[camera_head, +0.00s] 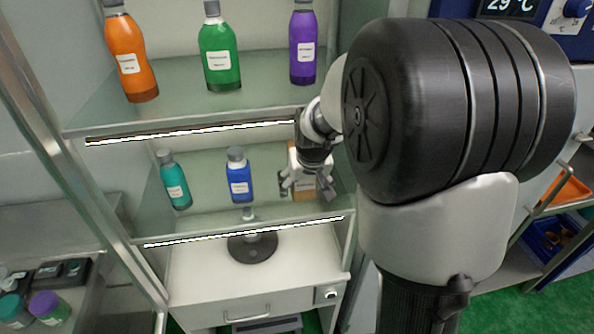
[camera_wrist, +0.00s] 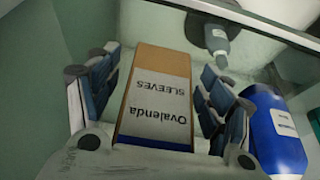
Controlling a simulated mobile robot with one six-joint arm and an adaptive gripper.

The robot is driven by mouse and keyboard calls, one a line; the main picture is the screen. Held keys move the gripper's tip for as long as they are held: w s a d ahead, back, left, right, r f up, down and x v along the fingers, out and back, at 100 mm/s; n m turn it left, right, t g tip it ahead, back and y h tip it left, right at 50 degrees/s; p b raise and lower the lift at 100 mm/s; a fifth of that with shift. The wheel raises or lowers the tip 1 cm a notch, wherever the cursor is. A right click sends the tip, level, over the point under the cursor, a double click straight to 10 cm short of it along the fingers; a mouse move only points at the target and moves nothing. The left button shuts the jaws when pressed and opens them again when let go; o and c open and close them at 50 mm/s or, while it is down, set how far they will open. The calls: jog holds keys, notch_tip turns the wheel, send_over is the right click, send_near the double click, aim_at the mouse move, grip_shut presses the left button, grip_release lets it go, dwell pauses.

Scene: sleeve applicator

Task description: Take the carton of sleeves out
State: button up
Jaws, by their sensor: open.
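The carton of sleeves (camera_wrist: 156,100) is a brown box with a white label reading "Ovalenda SLEEVES", seen upside down in the wrist view. In the head view the carton (camera_head: 304,188) stands on the middle glass shelf at its right end, partly hidden by my gripper (camera_head: 309,184). In the wrist view my gripper (camera_wrist: 160,92) is open, with one finger on each side of the carton. A gap shows between the carton and each finger, so they look apart from it.
A blue bottle (camera_head: 238,175) stands just left of the carton, close beside a finger in the wrist view (camera_wrist: 277,130). A teal bottle (camera_head: 174,181) is further left. The upper shelf (camera_head: 180,82) holds orange, green and purple bottles. A dark round base (camera_head: 252,248) is below.

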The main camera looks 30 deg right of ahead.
jog(key=shift+f, duration=0.1)
jog(key=shift+c, duration=0.5)
jog(key=shift+w, duration=0.1)
jog(key=c, duration=1.2)
